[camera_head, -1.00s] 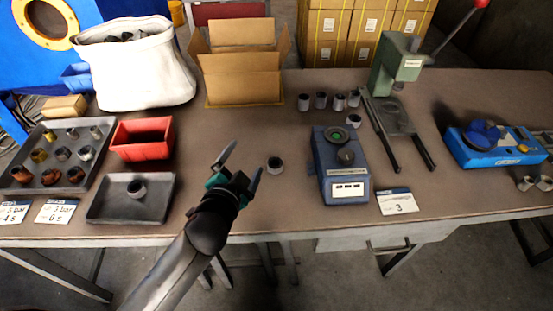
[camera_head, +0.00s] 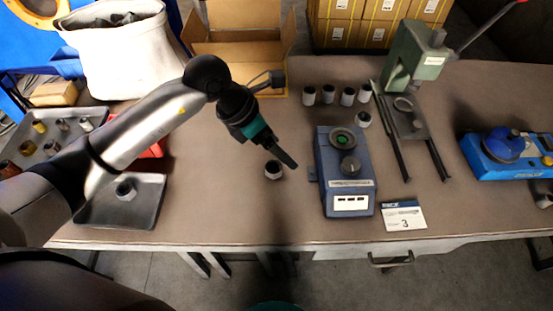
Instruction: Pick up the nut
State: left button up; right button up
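A small grey nut (camera_head: 273,170) with a dark hole stands on the brown table, left of the blue tester. My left gripper (camera_head: 288,159) reaches down from the upper left and its finger is just above and right of this nut. I see the fingers edge-on, as one dark finger, so their gap is hidden. The nut appears to stand on the table, and I cannot tell whether the finger touches it. My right gripper does not show.
A blue tester (camera_head: 345,180) stands right of the nut, with several grey nuts (camera_head: 347,96) behind it. A green press (camera_head: 415,60) is at the back right. A dark tray (camera_head: 145,205) holds another nut (camera_head: 125,190). An open cardboard box (camera_head: 235,48) stands behind my gripper.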

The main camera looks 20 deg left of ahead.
pick_arm(q)
jog(key=w+a+y, duration=0.2)
jog(key=a+y, duration=0.1)
jog(key=a, duration=0.3)
jog(key=b, duration=0.2)
send_near(272, 164)
jog(key=shift+s+d+f, duration=0.65)
jog(key=shift+d+f, duration=0.25)
jog(key=shift+d, duration=0.1)
jog(key=shift+w+a+b+x, duration=0.15)
jog(key=shift+b+x, duration=0.1)
jog(key=shift+x, duration=1.2)
jog(key=shift+w+a+b+x, duration=0.15)
jog(key=shift+b+x, duration=0.1)
jog(key=shift+x, duration=1.15)
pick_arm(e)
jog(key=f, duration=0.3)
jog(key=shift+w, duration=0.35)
pick_arm(q)
jog(key=shift+c, duration=0.3)
grip_shut()
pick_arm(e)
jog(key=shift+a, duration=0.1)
